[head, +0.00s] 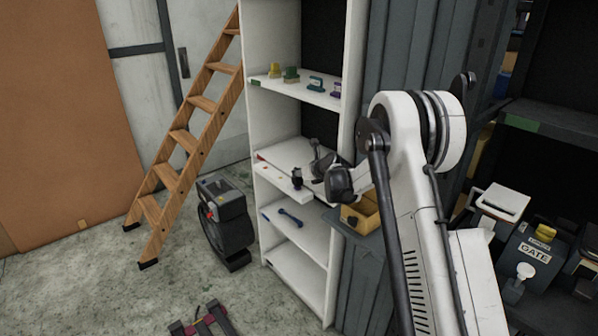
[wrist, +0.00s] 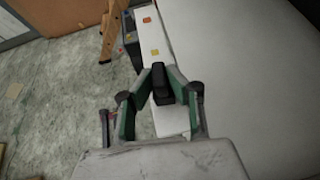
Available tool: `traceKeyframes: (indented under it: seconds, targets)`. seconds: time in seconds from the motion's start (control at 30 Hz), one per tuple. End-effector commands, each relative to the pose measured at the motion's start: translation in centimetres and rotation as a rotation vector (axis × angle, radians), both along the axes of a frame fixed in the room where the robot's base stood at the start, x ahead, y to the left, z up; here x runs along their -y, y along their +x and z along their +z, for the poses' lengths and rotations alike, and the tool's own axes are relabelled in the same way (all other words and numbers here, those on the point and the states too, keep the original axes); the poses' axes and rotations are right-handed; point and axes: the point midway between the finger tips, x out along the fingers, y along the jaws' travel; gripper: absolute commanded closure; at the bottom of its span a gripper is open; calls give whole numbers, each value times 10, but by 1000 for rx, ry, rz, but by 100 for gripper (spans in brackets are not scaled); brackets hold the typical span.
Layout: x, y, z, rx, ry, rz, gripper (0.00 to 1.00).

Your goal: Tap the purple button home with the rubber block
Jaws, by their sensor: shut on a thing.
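My gripper (wrist: 161,74) is shut on a black block (wrist: 162,88), which I take to be the rubber block. In the head view, the dark block (head: 297,178) is at the front edge of the middle white shelf, below my gripper (head: 304,170). I cannot tell whether it touches the shelf. An orange button (wrist: 147,20) and a yellow button (wrist: 154,51) sit along the shelf's front strip in the wrist view, beyond the block. I cannot make out a purple button on that strip; the gripper and block cover part of it.
The white shelf unit (head: 252,60) holds yellow, green, teal and purple-based items (head: 336,88) on its upper shelf. A wooden ladder (head: 185,140) and dark machine (head: 226,222) stand left. A yellow bin (head: 362,215) is right.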

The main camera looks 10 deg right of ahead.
Motion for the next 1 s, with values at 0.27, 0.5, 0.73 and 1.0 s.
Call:
traceKeyframes:
  seconds: [0.27, 0.5, 0.73, 1.0]
  targets:
    - [0, 0, -16, -1, -1, 0, 100]
    - [0, 0, -15, -2, -1, 1, 100]
    - [0, -1, 4, -1, 0, 1, 100]
    - [0, 0, 31, 0, 0, 0, 100]
